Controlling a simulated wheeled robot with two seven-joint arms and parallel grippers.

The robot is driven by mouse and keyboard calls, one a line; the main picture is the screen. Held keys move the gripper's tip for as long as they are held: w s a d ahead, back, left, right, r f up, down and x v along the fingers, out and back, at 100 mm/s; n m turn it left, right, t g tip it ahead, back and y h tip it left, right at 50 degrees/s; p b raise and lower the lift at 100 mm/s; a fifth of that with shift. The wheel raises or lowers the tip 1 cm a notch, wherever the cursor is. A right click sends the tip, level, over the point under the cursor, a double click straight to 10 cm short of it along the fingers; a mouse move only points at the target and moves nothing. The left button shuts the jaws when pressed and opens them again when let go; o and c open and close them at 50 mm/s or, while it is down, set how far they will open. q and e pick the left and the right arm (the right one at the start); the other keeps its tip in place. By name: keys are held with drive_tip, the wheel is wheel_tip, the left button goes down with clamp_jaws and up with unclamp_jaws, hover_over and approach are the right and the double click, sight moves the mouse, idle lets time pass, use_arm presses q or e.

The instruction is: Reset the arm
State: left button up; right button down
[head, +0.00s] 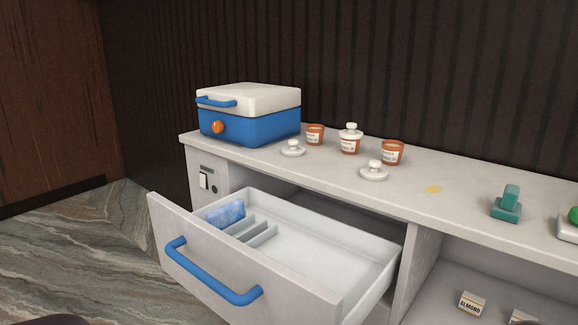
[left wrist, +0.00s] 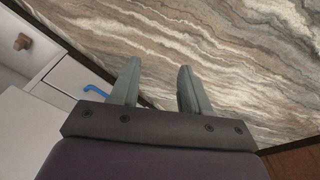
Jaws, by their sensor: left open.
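My left gripper (left wrist: 157,85) shows in the left wrist view, its two grey fingers apart with nothing between them. It hangs over the marbled floor, clear of the furniture. The head view shows neither gripper; a dark rounded shape sits at its bottom left corner. In the head view the drawer (head: 335,255) of the counter is pulled open, with a blue handle (head: 205,275) on its front. A blue patterned packet (head: 226,214) stands in the drawer's left part, beside low dividers.
The counter top (head: 310,172) carries a blue and white box (head: 250,115), several orange jars (head: 393,152), two loose white lids (head: 374,170) and a teal block (head: 506,204). A small almond box (head: 471,303) sits on the lower shelf. The floor (head: 75,235) at left is clear.

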use_arm(q)
wheel_tip(320, 180, up, 38)
drive_tip(key=d+p, duration=0.1)
drive_tip(key=p, duration=3.7)
drive_tip(key=shift+w+m, duration=0.25)
drive_tip(key=shift+m, duration=0.05)
